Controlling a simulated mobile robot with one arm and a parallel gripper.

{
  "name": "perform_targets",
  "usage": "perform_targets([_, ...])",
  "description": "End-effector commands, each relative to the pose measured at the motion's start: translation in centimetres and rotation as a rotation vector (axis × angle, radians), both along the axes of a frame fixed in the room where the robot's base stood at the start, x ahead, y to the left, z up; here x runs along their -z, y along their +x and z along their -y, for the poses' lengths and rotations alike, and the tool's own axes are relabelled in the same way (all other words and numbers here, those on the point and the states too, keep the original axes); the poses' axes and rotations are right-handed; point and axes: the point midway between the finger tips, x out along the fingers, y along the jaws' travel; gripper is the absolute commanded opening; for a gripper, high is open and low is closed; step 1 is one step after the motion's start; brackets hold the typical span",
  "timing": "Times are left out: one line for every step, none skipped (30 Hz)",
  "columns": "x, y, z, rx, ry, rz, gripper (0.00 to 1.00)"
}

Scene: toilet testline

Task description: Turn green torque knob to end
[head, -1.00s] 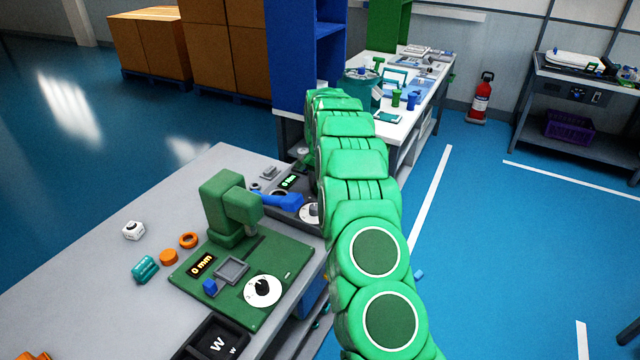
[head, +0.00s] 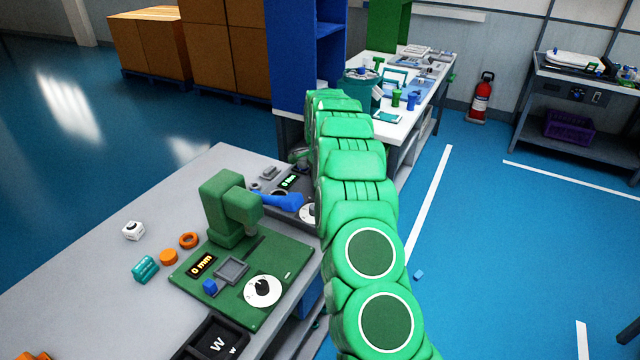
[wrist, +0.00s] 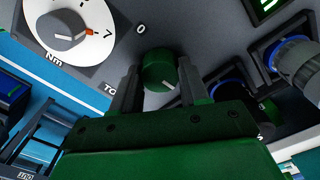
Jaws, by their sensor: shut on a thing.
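The green torque knob (wrist: 160,72) shows in the wrist view, a short green cylinder with a pale mark, on a grey panel. My gripper (wrist: 157,77) has one dark finger on each side of it and is shut on it. Up left of it is a white dial (wrist: 92,52) with a grey pointer knob (wrist: 63,28), marked "Nm", "7" and "0"; an orange mark is by the 7. In the head view the torque station (head: 262,176) is partly hidden behind my arm, and so are the green knob and my gripper.
In the wrist view, blue-ringed grey fittings (wrist: 298,62) sit right of my gripper. In the head view, a blue lever (head: 285,201) is left of my arm. A green press (head: 228,208) stands nearer on the grey table (head: 105,245). Floor right of my arm is mostly clear.

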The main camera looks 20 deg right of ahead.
Motion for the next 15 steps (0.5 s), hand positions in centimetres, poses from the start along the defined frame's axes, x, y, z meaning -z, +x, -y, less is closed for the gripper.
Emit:
perform_targets([-0.08, 0.04, 0.02, 0.002, -0.001, 0.002, 0.14])
perform_targets([-0.08, 0.04, 0.02, 0.002, -0.001, 0.002, 0.14])
perform_targets([-0.08, 0.04, 0.02, 0.002, -0.001, 0.002, 0.14])
perform_targets([-0.08, 0.04, 0.02, 0.002, -0.001, 0.002, 0.14])
perform_targets([-0.08, 0.04, 0.02, 0.002, -0.001, 0.002, 0.14])
perform_targets([-0.08, 0.04, 0.02, 0.001, -0.001, 0.002, 0.14])
perform_targets([-0.08, 0.05, 0.02, 0.001, -0.001, 0.002, 0.14])
perform_targets([-0.08, 0.05, 0.02, 0.001, -0.001, 0.002, 0.14])
perform_targets([-0.08, 0.05, 0.02, 0.001, -0.001, 0.002, 0.14])
perform_targets([-0.07, 0.04, 0.02, 0.001, -0.001, 0.002, 0.14])
perform_targets([-0.08, 0.05, 0.02, 0.001, -0.001, 0.002, 0.49])
perform_targets([-0.07, 0.04, 0.02, 0.001, -0.001, 0.002, 0.55])
perform_targets([-0.06, 0.04, 0.01, 0.001, -0.001, 0.001, 0.60])
perform_targets([-0.06, 0.04, 0.01, 0.001, -0.001, 0.001, 0.64])
perform_targets([-0.05, 0.03, 0.01, 0.001, -0.001, 0.001, 0.70])
